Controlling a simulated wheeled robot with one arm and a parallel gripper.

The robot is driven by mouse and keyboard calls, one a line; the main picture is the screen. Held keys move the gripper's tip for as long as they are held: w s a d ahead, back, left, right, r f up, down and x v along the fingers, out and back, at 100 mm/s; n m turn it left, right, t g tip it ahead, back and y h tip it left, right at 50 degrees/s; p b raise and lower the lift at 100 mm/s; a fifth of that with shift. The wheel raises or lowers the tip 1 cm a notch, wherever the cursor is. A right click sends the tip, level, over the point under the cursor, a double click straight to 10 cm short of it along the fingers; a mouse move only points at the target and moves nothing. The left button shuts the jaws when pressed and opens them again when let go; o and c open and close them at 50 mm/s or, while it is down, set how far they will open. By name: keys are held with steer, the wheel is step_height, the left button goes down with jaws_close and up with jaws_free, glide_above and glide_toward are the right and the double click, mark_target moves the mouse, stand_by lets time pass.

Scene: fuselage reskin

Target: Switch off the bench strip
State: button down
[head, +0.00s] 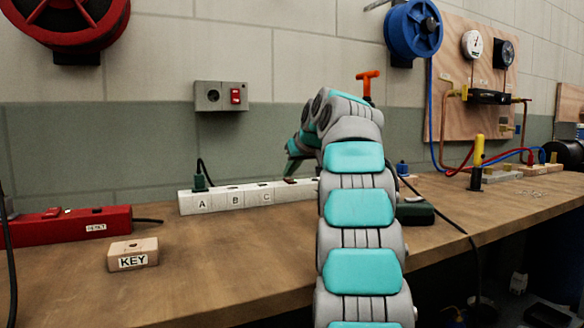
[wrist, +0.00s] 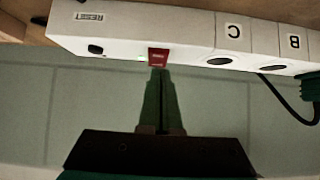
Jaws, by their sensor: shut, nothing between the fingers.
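The white bench strip (head: 226,200) lies on the bench against the wall, with sockets marked A, B and C. It shows upside down in the wrist view (wrist: 185,28). Its red switch (wrist: 158,56) sits beside socket C, with a small lit green light (wrist: 143,58) next to it. My gripper (wrist: 159,72) is shut and empty, its fingertips right at the red switch's edge; I cannot tell whether they touch. In the head view my gripper (head: 289,172) is over the strip's right part, and my arm hides the strip's right end.
A dark plug (head: 199,181) is in the strip's left end. A red box marked RESET (head: 70,226) and a KEY block (head: 133,254) stand at left. A wall socket with a red switch (head: 235,96) is above. The front bench between block and arm is clear.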

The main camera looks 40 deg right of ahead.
steer(key=shift+f, duration=0.1)
stand_by(0.4)
steer(key=p, duration=0.2)
steer(key=shift+w+r+g+p, duration=0.15)
steer(key=shift+r+g+p, duration=0.05)
steer(key=shift+g+p, duration=0.15)
steer(key=shift+w+f+g+p, duration=0.1)
steer(key=shift+g+p, duration=0.15)
steer(key=shift+p, duration=0.4)
steer(key=shift+f+p, duration=0.15)
steer(key=shift+p, duration=0.3)
steer(key=shift+w+d+f, duration=0.1)
steer(key=shift+w+f, duration=0.05)
steer(key=shift+f, duration=0.25)
